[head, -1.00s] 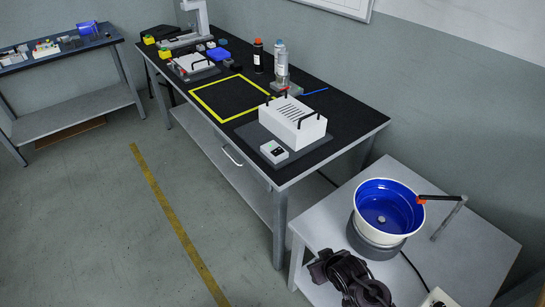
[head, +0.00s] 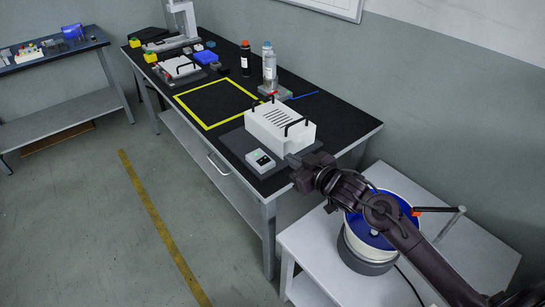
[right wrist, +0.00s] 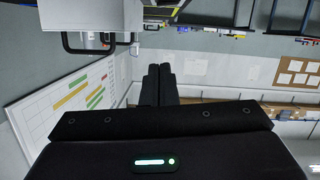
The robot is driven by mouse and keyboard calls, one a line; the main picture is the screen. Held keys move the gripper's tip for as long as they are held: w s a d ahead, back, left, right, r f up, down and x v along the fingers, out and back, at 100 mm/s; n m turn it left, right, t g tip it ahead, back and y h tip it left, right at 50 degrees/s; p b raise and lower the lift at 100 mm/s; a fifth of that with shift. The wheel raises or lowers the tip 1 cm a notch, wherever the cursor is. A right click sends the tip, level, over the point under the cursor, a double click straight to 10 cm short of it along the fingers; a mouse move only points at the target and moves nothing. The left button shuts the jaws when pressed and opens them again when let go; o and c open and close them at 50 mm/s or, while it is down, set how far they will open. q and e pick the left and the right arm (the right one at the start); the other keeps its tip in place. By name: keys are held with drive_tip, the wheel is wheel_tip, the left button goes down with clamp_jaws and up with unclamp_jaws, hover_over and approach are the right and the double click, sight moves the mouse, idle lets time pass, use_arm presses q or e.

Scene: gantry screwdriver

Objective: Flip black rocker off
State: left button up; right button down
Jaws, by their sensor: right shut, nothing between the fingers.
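A small light-grey control box (head: 251,167) sits at the front edge of the dark bench, with a dark panel (head: 262,158) on its top. The black rocker is too small to tell apart on it. My right gripper (head: 288,159) is shut and empty, just right of the control box, by the near end of the white slotted housing (head: 265,133). In the right wrist view its fingers (right wrist: 159,74) are together, pointing away. My left gripper is not in view.
The housing has black handles on top and stands on a grey plate. A yellow-outlined square (head: 215,105) on the bench is empty. Bottles (head: 269,65) stand behind. A blue bowl feeder (head: 367,262) stands on the side table (head: 300,240) under my right arm.

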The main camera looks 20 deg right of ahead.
hover_over(263, 160)
drive_tip(key=s+d, duration=0.2)
wheel_tip(263, 160, down, 2)
drive_tip(key=shift+f, duration=0.2)
drive_tip(key=f, duration=0.2)
drive_tip(key=shift+d+f, duration=0.2)
drive_tip(key=shift+f, duration=0.15)
drive_tip(key=shift+d+f, duration=0.1)
drive_tip(key=shift+f, duration=0.6)
